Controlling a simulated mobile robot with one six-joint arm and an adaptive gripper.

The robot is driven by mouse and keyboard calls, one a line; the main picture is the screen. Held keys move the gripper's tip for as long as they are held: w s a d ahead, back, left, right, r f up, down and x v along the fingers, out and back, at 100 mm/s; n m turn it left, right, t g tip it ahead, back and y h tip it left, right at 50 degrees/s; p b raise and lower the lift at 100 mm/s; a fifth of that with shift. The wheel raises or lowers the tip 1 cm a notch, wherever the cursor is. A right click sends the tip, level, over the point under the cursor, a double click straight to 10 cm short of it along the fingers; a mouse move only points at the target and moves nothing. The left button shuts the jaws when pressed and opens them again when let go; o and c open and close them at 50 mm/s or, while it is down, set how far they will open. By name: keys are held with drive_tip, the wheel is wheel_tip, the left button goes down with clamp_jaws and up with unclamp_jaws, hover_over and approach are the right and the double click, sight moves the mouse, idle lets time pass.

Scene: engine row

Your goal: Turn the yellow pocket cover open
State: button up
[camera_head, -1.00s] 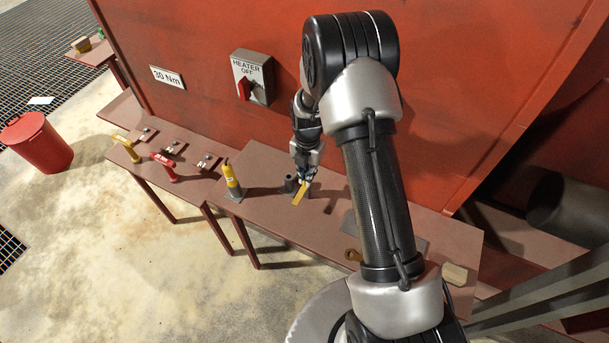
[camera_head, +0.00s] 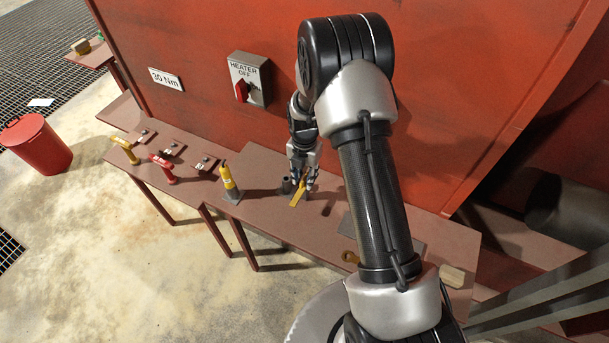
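The yellow pocket cover (camera_head: 297,196) is a small narrow yellow strip on the brown bench, right of a short dark upright cylinder (camera_head: 286,186). My gripper (camera_head: 304,183) points down from above at the cover's far end. Its fingers look to be on either side of that end, with some spread between them. At this size I cannot tell whether they touch or grip the cover. Whatever lies under the cover is hidden.
A yellow-handled tool (camera_head: 229,182) stands left on the bench (camera_head: 262,208). A red wall with a heater switch box (camera_head: 249,79) rises behind. A tan block (camera_head: 453,276) lies at the right.

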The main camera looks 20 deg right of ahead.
drive_tip(key=shift+r, duration=0.1)
wheel_tip(320, 180, up, 12)
idle(0.5)
idle(0.4)
wheel_tip(320, 180, up, 9)
drive_tip(key=m+t+b, duration=0.1)
drive_tip(key=m, duration=0.5)
hover_over(304, 178)
drive_tip(key=s+a, duration=0.1)
drive_tip(key=s, duration=0.3)
drive_tip(key=s+a+r+m+t+b, duration=0.1)
drive_tip(key=s+a+r+m, duration=0.1)
drive_tip(key=s+r+m, duration=0.55)
drive_tip(key=s+a+r+m+t+b, duration=0.1)
drive_tip(key=s+m+t, duration=0.1)
drive_tip(key=s+m, duration=1.1)
drive_tip(key=s, duration=0.3)
drive_tip(key=shift+s+a+r+t+b, duration=0.2)
drive_tip(key=shift+t+b, duration=0.1)
drive_tip(key=shift+b, duration=0.1)
